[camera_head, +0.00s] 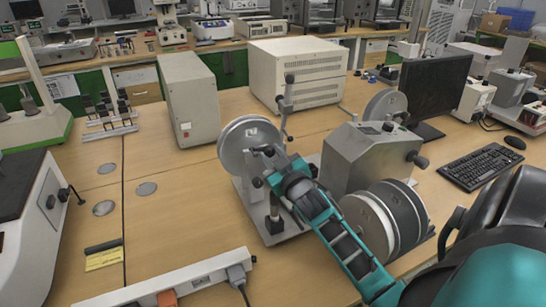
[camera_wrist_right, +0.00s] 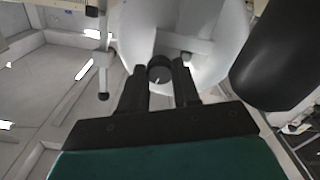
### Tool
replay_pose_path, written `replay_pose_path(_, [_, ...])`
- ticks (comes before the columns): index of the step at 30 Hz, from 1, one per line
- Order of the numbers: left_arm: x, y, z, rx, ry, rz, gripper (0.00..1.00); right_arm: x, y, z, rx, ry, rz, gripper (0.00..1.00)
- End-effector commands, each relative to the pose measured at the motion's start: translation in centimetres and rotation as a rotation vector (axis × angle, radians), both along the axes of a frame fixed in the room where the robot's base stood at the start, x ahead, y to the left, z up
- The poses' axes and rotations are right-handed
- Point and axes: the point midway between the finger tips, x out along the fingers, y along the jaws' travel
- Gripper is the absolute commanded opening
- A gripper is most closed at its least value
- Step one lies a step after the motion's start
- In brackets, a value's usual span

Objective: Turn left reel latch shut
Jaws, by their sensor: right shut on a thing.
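The left reel (camera_head: 236,146) is a grey metal disc standing upright on the left of a grey bench machine. My right gripper (camera_head: 264,164) reaches it from the lower right, and its black fingers are at the reel's hub. In the right wrist view my right gripper (camera_wrist_right: 161,82) is shut on the left reel latch (camera_wrist_right: 160,67), a small dark round piece in front of the pale reel (camera_wrist_right: 200,30). The fingers hide part of the latch, so its exact turn is hard to tell. My left gripper is not in view.
The machine's grey housing (camera_head: 366,157) and more reels (camera_head: 362,222) stand close on the right. A thin upright post (camera_head: 287,105) rises behind the reel. A power strip (camera_head: 190,280) lies at the front. The wooden table left of the machine is mostly clear.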

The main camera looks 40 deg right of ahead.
Motion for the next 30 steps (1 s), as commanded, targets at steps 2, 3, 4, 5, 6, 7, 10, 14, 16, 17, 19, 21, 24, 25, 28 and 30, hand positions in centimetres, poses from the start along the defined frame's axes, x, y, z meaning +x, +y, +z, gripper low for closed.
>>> replay_pose_path(2, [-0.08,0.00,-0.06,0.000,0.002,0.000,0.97,-0.03,0.00,-0.09,-0.030,0.012,0.000,0.01])
replay_pose_path(3, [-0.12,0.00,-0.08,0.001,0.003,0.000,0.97,-0.03,0.00,-0.09,-0.041,0.015,0.000,0.01])
replay_pose_path(4, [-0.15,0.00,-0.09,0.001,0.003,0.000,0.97,-0.03,0.00,-0.09,-0.050,0.018,0.000,0.01])
replay_pose_path(5, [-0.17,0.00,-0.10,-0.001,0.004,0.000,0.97,-0.03,0.00,-0.09,-0.057,0.020,0.000,0.01])
replay_pose_path(6, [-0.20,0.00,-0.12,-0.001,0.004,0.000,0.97,-0.03,0.00,-0.09,-0.066,0.023,0.000,0.01])
replay_pose_path(7, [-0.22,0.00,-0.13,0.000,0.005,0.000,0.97,-0.03,0.00,-0.09,-0.071,0.025,0.000,0.01])
replay_pose_path(10, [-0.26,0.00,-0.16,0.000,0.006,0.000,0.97,-0.03,0.01,-0.10,-0.082,0.028,0.000,0.01])
replay_pose_path(14, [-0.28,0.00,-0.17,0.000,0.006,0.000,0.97,-0.03,0.01,-0.10,-0.087,0.030,0.000,0.01])
replay_pose_path(16, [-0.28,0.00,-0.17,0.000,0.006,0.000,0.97,-0.03,0.01,-0.10,-0.087,0.030,0.000,0.01])
replay_pose_path(17, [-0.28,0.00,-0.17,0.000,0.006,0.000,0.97,-0.03,0.01,-0.10,-0.087,0.030,0.000,0.01])
replay_pose_path(19, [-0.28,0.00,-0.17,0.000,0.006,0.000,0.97,-0.03,0.01,-0.10,-0.086,0.030,0.000,0.01])
replay_pose_path(21, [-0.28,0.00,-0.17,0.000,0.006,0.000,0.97,-0.03,0.01,-0.11,-0.086,0.031,0.000,0.01])
replay_pose_path(24, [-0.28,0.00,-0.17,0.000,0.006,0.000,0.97,-0.03,0.01,-0.11,-0.085,0.029,0.000,0.36])
replay_pose_path(25, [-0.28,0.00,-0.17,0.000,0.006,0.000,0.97,-0.03,0.01,-0.10,-0.085,0.029,0.000,0.39])
replay_pose_path(28, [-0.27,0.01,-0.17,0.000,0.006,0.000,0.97,-0.02,0.01,-0.09,-0.085,0.029,0.000,0.48])
replay_pose_path(30, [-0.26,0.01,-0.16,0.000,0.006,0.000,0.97,-0.02,0.01,-0.07,-0.085,0.029,0.000,0.55])
